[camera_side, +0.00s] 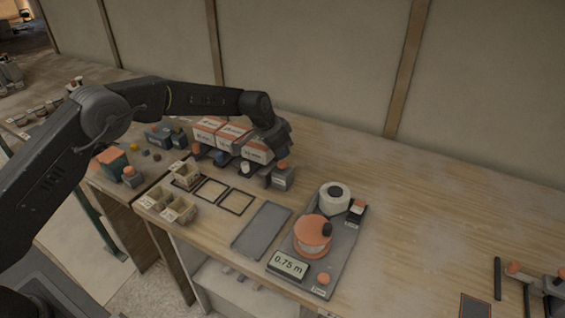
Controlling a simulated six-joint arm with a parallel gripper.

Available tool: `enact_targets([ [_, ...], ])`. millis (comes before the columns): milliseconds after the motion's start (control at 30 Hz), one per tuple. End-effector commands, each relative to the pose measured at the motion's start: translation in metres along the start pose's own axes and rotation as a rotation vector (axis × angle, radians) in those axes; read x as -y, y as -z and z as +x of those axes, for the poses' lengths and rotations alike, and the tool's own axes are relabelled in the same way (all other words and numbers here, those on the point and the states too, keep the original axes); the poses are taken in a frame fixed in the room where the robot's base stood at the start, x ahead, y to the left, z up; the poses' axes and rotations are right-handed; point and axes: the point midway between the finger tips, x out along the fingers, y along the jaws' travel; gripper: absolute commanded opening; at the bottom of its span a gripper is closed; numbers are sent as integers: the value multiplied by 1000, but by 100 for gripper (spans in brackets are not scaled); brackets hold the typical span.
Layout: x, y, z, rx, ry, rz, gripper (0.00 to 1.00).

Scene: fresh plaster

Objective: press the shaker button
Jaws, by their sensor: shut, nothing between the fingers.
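My gripper (279,147) points down at the end of my arm, near the back of the wooden bench. It is shut and looks empty. Just below it stands a small grey box (283,180) with an orange button (283,164) on top and a pale label on its front. The fingertips are close above or behind this button; I cannot tell whether they touch it. The label is too small to read, so I cannot confirm that this is the shaker button. It stands at the right end of a row of white labelled containers (230,137).
A grey device (343,258) with a 0.75 m display (288,264), an orange reel (312,233), a white roll (333,196) and orange buttons stands right of centre. A flat grey plate (261,230), dark frames (236,201) and small trays (178,210) lie in front.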

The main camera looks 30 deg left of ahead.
Motion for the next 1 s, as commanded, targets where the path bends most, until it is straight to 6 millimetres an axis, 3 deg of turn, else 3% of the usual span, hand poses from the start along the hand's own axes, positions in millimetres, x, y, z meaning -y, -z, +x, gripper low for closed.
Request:
enact_targets([
  [500, 0, 0, 1, 0, 0, 0, 0],
  [1000, 0, -7, 16, 1, 0, 0, 0],
])
